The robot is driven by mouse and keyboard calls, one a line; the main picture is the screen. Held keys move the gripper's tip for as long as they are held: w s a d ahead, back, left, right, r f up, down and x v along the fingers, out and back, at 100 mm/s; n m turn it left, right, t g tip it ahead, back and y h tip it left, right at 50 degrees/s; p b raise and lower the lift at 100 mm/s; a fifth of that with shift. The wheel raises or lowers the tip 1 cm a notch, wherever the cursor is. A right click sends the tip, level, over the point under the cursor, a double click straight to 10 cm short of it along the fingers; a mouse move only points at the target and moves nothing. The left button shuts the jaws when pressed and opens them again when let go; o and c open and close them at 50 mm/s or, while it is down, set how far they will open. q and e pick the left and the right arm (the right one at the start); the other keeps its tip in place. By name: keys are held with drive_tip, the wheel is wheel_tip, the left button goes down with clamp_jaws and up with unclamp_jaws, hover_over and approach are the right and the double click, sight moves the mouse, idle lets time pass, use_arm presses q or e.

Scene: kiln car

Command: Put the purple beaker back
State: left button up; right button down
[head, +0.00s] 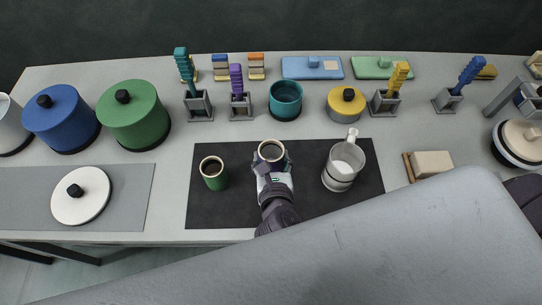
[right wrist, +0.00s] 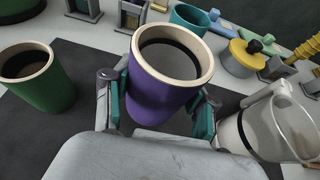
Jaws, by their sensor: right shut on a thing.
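The purple beaker (right wrist: 160,90) has a cream rim and shows large in the right wrist view, upright between the fingers. In the head view its rim (head: 271,151) shows over the dark mat (head: 230,205), with most of its body hidden by my gripper. My right gripper (head: 272,164) is shut on the beaker, with teal finger pads at both sides of it in the right wrist view (right wrist: 160,108). I cannot tell whether the beaker touches the mat. My left gripper is not in view.
A green beaker (head: 214,174) stands left of the purple one, and a clear jug (head: 343,165) stands right, both on the mat. Behind are a teal pot (head: 285,100), a yellow lidded pot (head: 346,104) and tool holders (head: 240,106). A sponge-like block (head: 432,164) lies right.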

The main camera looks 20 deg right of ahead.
drive_tip(key=shift+a+f+b, duration=0.1)
drive_tip(key=shift+f+b, duration=2)
drive_tip(key=shift+f, duration=0.7)
drive_tip(key=shift+p, duration=0.35)
drive_tip(key=shift+f+b, duration=0.55)
drive_tip(key=shift+f, duration=0.15)
drive_tip(key=shift+c, duration=1.3)
unclamp_jaws()
